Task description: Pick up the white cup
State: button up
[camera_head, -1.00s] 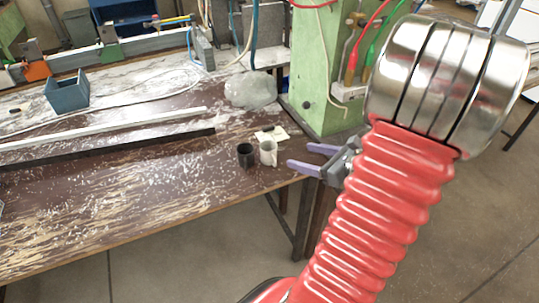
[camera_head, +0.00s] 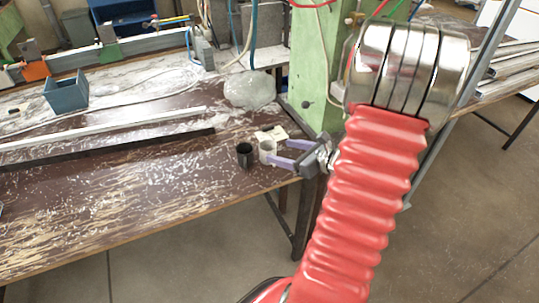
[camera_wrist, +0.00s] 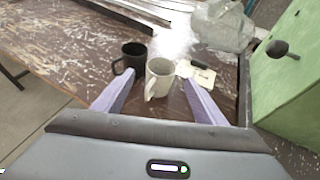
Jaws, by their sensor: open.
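The white cup (camera_head: 266,149) stands upright near the right end of the brown bench. It also shows in the wrist view (camera_wrist: 159,79), just ahead of my fingertips and between their lines, its handle toward the camera. A black mug (camera_head: 245,154) stands close to its left; it shows in the wrist view (camera_wrist: 131,58) too. My gripper (camera_head: 274,153) is open, its purple fingers pointing left at the cup in the head view. In the wrist view my gripper (camera_wrist: 158,92) has a fingertip on each side of the cup; I cannot tell whether either touches it.
A pale card with a dark item (camera_wrist: 199,71) lies right of the cup. A green machine column (camera_wrist: 287,85) stands close on the right. A plastic-wrapped lump (camera_head: 249,90) lies behind. Long white and black profiles (camera_head: 110,140) lie to the left. The front of the bench is clear.

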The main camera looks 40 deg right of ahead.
aim_at(274, 150)
jog(key=shift+w+f, duration=0.1)
jog(key=shift+w, duration=0.1)
jog(key=shift+x, duration=2.55)
jog(key=shift+s+f, duration=0.1)
jog(key=shift+c, duration=0.4)
jog(key=c, duration=1.1)
jog(key=shift+d, duration=0.1)
jog(key=shift+c, duration=0.2)
jog(key=shift+r, duration=5.05)
jog(key=shift+s, duration=0.1)
